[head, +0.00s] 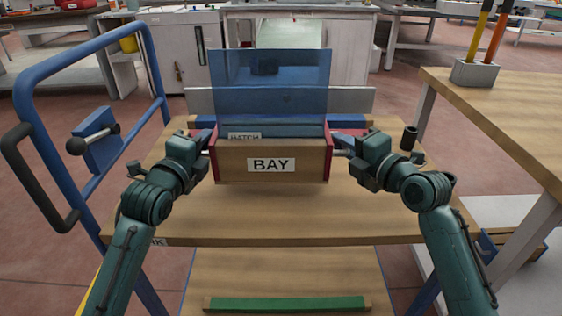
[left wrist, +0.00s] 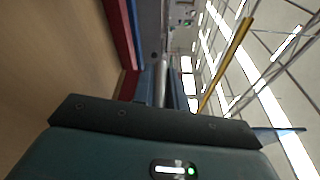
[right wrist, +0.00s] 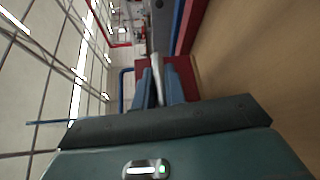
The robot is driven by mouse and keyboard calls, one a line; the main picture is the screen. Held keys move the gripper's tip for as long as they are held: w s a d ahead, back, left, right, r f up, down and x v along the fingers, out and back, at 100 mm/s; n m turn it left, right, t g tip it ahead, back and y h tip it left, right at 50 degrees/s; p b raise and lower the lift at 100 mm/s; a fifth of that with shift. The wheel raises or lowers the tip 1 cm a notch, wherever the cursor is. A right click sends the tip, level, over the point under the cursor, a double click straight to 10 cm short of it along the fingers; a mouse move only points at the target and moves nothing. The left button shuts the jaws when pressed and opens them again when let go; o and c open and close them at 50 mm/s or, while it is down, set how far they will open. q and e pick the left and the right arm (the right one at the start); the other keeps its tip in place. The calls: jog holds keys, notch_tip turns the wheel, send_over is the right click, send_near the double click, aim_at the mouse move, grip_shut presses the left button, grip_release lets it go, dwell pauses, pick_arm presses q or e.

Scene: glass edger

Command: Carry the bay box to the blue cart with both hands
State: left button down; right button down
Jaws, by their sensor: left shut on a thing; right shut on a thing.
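The bay box (head: 230,165) has a wooden front with a white "BAY" label and red ends. It is upright and level over the wooden top of the blue-framed cart (head: 270,220); I cannot tell whether it touches the top. A blue see-through pane (head: 268,85) stands up at the box. My left gripper (head: 208,153) is shut on the handle bar at the box's left end. My right gripper (head: 343,152) is shut on the one at the right end. The left wrist view shows a bar (left wrist: 161,82) between the fingers, and the right wrist view another (right wrist: 157,80).
The cart's blue push rail (head: 85,50) rises at the left. A dark cup (head: 409,137) stands at the deck's right edge. A wooden bench (head: 500,100) with a grey tool holder (head: 475,73) is at the right. The deck's front is clear. A lower shelf (head: 285,275) carries a green strip.

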pick_arm(q)
jog(key=shift+f, duration=0.2)
